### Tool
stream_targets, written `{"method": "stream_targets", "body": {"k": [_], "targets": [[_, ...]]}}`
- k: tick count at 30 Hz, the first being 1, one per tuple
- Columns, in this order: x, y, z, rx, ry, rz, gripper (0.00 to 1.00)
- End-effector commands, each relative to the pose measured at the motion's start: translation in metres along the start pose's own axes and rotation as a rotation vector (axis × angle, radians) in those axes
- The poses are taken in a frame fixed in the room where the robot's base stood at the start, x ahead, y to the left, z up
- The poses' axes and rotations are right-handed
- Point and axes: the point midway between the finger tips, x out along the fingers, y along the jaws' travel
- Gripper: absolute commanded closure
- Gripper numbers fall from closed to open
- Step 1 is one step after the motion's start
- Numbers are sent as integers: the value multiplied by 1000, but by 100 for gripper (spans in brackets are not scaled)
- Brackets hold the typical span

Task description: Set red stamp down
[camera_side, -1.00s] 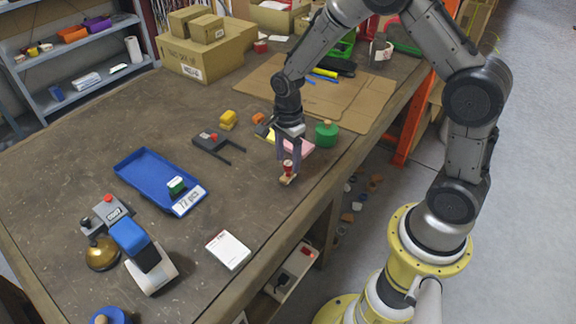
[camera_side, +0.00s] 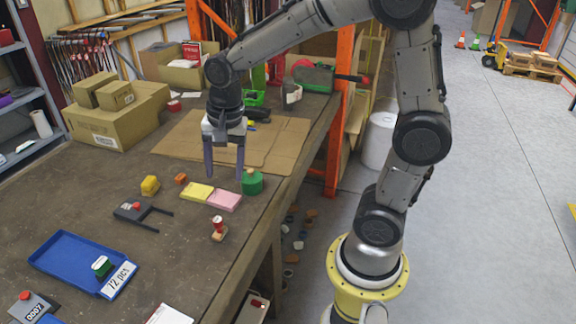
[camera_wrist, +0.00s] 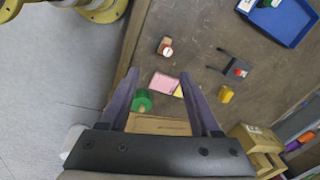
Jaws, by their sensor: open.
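The red stamp (camera_side: 218,224) stands upright on a small light wooden block on the table, near the table's edge. It also shows in the wrist view (camera_wrist: 166,49), ahead of the fingers and clear of them. My gripper (camera_side: 224,176) is open and empty, raised above the table behind the stamp in the side view. In the wrist view its two fingers (camera_wrist: 152,82) are spread wide with nothing between them touching.
A black tool with a red knob (camera_side: 136,208) and a blue tray (camera_side: 62,262) are to the left. Cardboard (camera_side: 270,150) lies behind.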

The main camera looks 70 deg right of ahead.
Motion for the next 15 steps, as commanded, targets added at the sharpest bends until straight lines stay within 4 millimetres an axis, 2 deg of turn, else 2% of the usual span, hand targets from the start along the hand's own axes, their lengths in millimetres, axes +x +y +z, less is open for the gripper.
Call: {"method": "stream_targets", "body": {"k": [1,6,12,15], "targets": [[-21,14,7,-126,18,-43,36],[-63,63,30,-570,98,-140,36],[-82,114,51,-1006,218,-205,36],[-83,130,57,-1142,262,-216,36]]}}
